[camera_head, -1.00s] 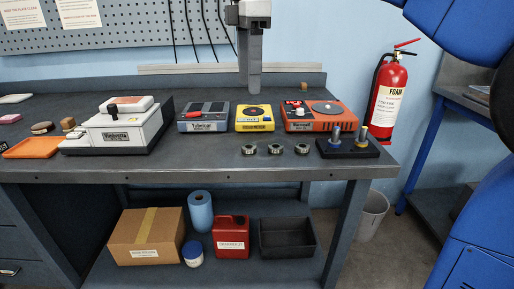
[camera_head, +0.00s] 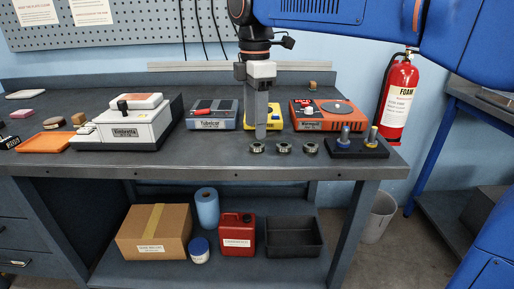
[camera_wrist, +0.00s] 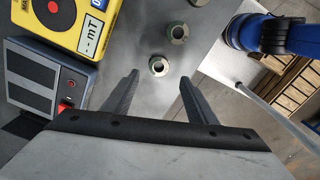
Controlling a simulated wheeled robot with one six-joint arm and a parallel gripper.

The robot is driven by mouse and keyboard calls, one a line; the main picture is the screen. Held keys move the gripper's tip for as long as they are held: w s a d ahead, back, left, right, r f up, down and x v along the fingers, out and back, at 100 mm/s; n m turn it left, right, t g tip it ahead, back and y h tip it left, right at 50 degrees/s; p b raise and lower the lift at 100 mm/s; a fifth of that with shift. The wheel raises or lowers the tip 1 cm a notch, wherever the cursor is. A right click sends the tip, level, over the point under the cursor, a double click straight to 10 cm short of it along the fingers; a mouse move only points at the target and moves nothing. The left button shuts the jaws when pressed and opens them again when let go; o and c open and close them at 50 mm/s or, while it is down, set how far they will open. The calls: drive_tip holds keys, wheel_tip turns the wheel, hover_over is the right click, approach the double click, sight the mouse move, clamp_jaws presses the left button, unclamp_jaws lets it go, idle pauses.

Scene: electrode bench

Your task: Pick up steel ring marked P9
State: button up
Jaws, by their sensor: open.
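Three small steel rings stand in a row near the bench's front edge: a left ring (camera_head: 257,148), a middle ring (camera_head: 283,147) and a right ring (camera_head: 310,148). Their marks are too small to read, so I cannot tell which is P9. My gripper (camera_head: 261,136) hangs fingers down, just behind and above the left ring. In the wrist view my gripper (camera_wrist: 159,78) is open and empty, its two dark fingers apart. The nearest ring (camera_wrist: 158,66) shows between and beyond the fingertips; another ring (camera_wrist: 178,32) lies farther up, and the third is cut by the top edge.
A yellow meter (camera_head: 248,121) stands behind the gripper, with a grey device (camera_head: 213,121) to its left and an orange device (camera_head: 322,118) to its right. A black stand with two upright posts (camera_head: 358,150) is right of the rings. The bench front (camera_head: 215,161) is clear.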

sight(257, 147)
drive_tip(key=shift+w+d+f, duration=0.1)
drive_tip(key=shift+f, duration=1.25)
drive_tip(key=shift+w+d+f, duration=0.1)
drive_tip(key=shift+f, duration=1.25)
drive_tip(key=c, duration=1.2)
